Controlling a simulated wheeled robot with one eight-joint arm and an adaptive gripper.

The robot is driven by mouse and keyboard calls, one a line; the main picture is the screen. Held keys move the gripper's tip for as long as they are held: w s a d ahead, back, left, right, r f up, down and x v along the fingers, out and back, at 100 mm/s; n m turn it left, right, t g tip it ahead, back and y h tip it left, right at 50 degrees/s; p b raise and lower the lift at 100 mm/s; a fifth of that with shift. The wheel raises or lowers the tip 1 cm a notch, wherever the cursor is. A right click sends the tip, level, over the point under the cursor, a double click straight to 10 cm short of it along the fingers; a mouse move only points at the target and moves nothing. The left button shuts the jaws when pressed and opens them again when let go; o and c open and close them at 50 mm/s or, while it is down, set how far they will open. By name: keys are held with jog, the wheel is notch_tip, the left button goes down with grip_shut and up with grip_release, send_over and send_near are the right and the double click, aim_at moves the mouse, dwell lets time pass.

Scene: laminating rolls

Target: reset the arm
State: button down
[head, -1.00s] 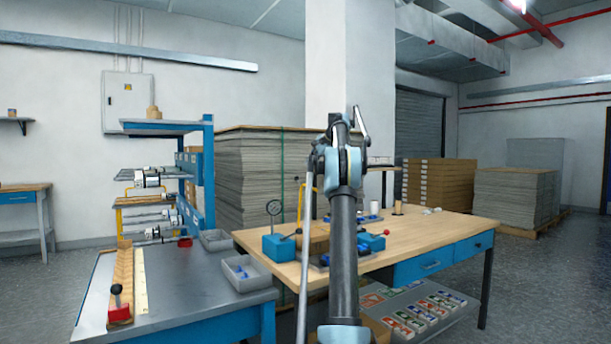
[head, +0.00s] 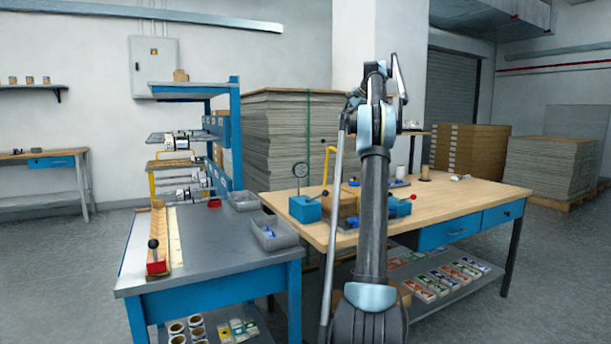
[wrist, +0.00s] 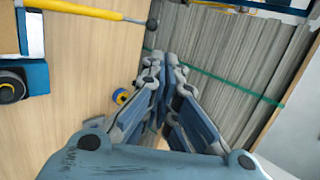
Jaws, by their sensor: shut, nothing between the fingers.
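My arm (head: 373,215) stands upright in the head view, in front of the wooden workbench (head: 475,195). Its end is folded beyond the upper joints there, so the fingers cannot be made out. In the wrist view my gripper (wrist: 165,66) is shut and empty. It points across the wooden bench top (wrist: 90,85) toward a tall stack of grey sheets (wrist: 215,50) with a green strap. No contact between the fingers and these things can be seen.
A yellow bar (wrist: 95,12) crosses the top of the wrist view. A metal-topped table (head: 205,250) with a grey bin (head: 275,234) is at left. Floor at far left is clear.

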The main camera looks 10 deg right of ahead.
jog(key=s+a+f+n+g+h, duration=0.15)
jog(key=s+a+f, duration=0.3)
jog(key=s, duration=0.75)
jog(key=s+a+f+n+g, duration=0.1)
jog(key=s+a+f+n, duration=0.3)
jog(key=s, duration=0.7)
jog(key=s+a+f+n+g+h, duration=0.15)
jog(key=s+a+f, duration=0.35)
jog(key=s, duration=0.7)
jog(key=s+a+f+n+g+h, duration=0.1)
jog(key=s+f+n, duration=0.5)
jog(key=s+f, duration=2.9)
jog(key=shift+s+a+f+g+h, duration=0.25)
jog(key=shift+s+a+h, duration=0.35)
jog(key=shift+s, duration=0.3)
